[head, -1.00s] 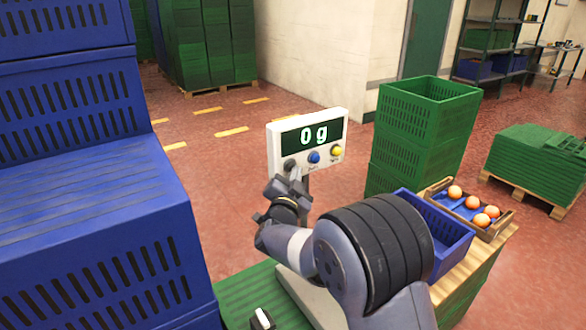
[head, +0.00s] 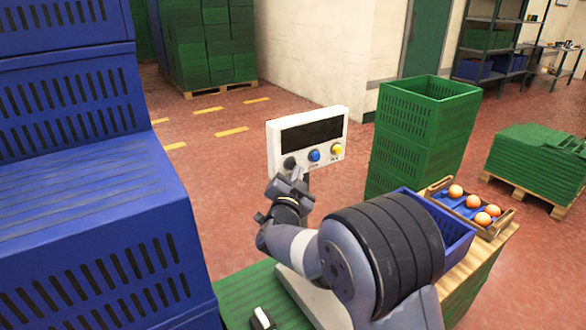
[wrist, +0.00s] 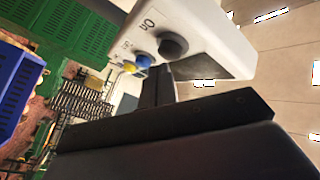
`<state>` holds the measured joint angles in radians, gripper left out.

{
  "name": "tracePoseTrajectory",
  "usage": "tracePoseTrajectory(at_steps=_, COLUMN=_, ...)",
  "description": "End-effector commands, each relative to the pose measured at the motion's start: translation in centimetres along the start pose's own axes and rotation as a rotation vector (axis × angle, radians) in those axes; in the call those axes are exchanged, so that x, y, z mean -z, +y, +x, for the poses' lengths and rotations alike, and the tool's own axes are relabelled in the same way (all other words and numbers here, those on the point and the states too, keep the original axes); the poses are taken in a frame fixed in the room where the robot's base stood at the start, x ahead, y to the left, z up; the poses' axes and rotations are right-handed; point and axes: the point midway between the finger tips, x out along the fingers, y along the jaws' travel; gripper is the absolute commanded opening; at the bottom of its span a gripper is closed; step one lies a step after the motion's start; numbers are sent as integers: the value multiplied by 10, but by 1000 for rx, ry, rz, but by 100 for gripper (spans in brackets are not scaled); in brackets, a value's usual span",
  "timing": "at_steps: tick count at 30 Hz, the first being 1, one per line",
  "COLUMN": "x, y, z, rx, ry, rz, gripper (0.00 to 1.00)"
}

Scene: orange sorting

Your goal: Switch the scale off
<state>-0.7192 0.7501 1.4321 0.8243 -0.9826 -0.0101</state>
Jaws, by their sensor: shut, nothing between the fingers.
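The scale's white display box (head: 275,150) stands upright on a post, with a dark, blank screen (head: 312,134). Below the screen are a black knob (head: 290,163), a blue button (head: 314,156) and a yellow button (head: 337,149). The wrist view shows the black knob (wrist: 173,46) close up, with the blue button (wrist: 143,61) and yellow button (wrist: 129,67) beside it. My gripper (head: 298,176) is shut and empty, its tips just below the black knob. I cannot tell whether they touch it. My arm hides much of the scale's base.
Blue crates (head: 90,215) are stacked high at the left. Green crates (head: 418,130) stand right of the display. A blue crate (head: 445,228) and a wooden tray (head: 497,228) with several oranges sit at the right. Open floor lies behind the display.

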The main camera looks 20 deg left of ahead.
Motion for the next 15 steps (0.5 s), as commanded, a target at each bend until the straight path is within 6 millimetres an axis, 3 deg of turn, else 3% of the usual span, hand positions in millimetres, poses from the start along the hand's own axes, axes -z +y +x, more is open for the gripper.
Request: tracePoseTrajectory(at_steps=15, x=5, y=7, z=-8, rx=-1, ry=1, rz=0, gripper=0)
